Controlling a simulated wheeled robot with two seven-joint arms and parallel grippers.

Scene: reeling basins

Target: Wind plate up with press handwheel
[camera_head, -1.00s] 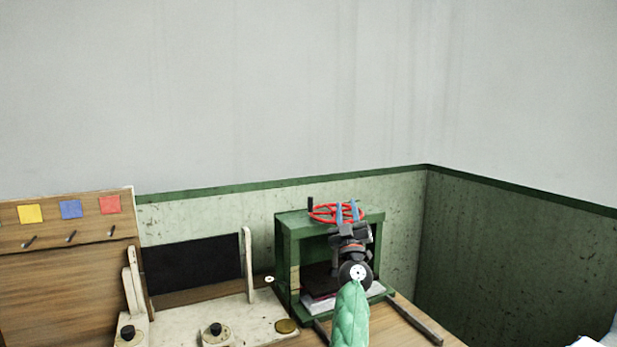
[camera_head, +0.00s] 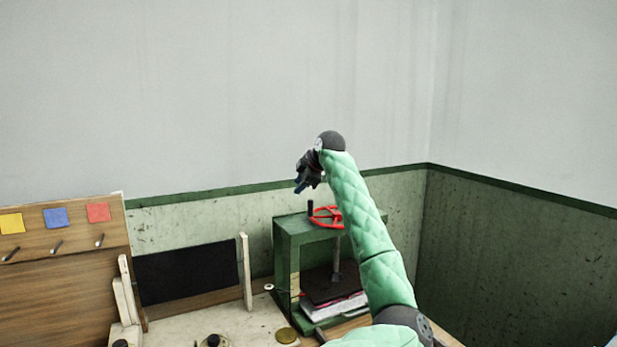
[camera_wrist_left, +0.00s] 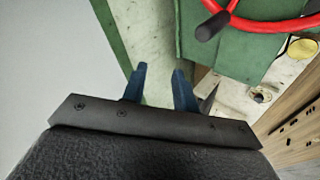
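The red press handwheel (camera_head: 326,217) lies flat on top of the green press frame (camera_head: 287,237), with its dark knob (camera_head: 310,206) upright at its left side. Inside the frame a grey spindle (camera_head: 336,262) runs down to a dark plate (camera_head: 330,288), which sits low, just over a stack of papers (camera_head: 333,306). My left gripper (camera_head: 300,187) is raised above and slightly left of the wheel, apart from it. In the left wrist view its blue fingers (camera_wrist_left: 159,68) are parted with nothing between them; the wheel (camera_wrist_left: 268,24) and knob (camera_wrist_left: 213,26) are at upper right. My right gripper is out of view.
Left of the press stands a cream basin bench (camera_head: 250,322) with a black panel (camera_head: 188,272) and knobs. A wooden board (camera_head: 60,280) with coloured squares and pegs is at far left. Walls close the back and right.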

